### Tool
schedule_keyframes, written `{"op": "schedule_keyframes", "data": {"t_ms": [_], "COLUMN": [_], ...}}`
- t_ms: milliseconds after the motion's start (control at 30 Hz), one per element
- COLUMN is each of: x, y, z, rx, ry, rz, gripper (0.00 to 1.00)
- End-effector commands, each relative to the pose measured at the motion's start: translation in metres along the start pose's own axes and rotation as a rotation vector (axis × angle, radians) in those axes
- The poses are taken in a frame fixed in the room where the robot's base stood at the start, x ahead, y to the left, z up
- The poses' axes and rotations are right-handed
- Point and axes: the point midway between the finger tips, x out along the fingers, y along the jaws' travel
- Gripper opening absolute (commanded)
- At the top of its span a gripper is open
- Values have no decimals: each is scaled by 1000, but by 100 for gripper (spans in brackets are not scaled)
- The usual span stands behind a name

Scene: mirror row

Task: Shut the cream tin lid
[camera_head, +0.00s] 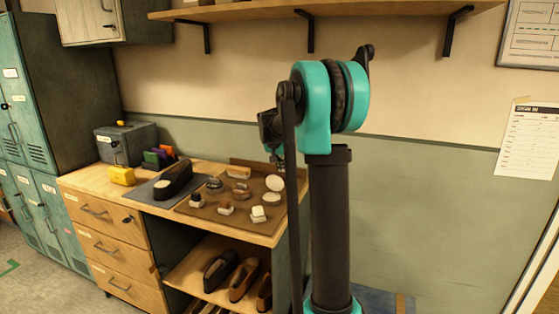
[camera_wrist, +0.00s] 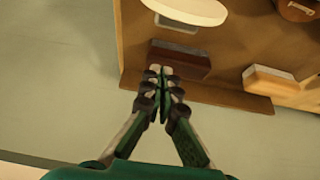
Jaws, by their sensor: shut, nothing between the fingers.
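A pale cream disc (camera_wrist: 188,9), which looks like the tin lid, lies at the top edge of the wrist view, partly cut off. A small white part shows just below it. In the head view a pale round disc (camera_head: 274,183) stands on the brown mat near its right side. I cannot tell how far the lid is open. My gripper (camera_wrist: 161,72) is shut and empty, its fingertips beside a brown brush (camera_wrist: 180,58) and apart from the disc. In the head view my gripper (camera_head: 277,158) hangs above the right back of the mat, partly hidden by my arm.
Another brush (camera_wrist: 271,80) and a brown tin (camera_wrist: 299,10) lie to the right in the wrist view. The brown mat (camera_head: 240,221) holds several small items. A dark shoe (camera_head: 173,180) stands left of it. A shelf (camera_head: 330,12) runs above.

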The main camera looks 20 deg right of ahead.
Motion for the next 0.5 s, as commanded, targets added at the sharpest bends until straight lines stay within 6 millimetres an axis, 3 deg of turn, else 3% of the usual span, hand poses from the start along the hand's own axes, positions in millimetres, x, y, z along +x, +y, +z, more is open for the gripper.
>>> {"op": "schedule_keyframes", "data": {"t_ms": [67,300,500], "x": [14,1,-2], "y": [0,0,0], "z": [0,30,38], "rx": [1,-1,-1], "ry": [0,-1,-1], "rz": [0,-1,0], "gripper": [0,0,0]}}
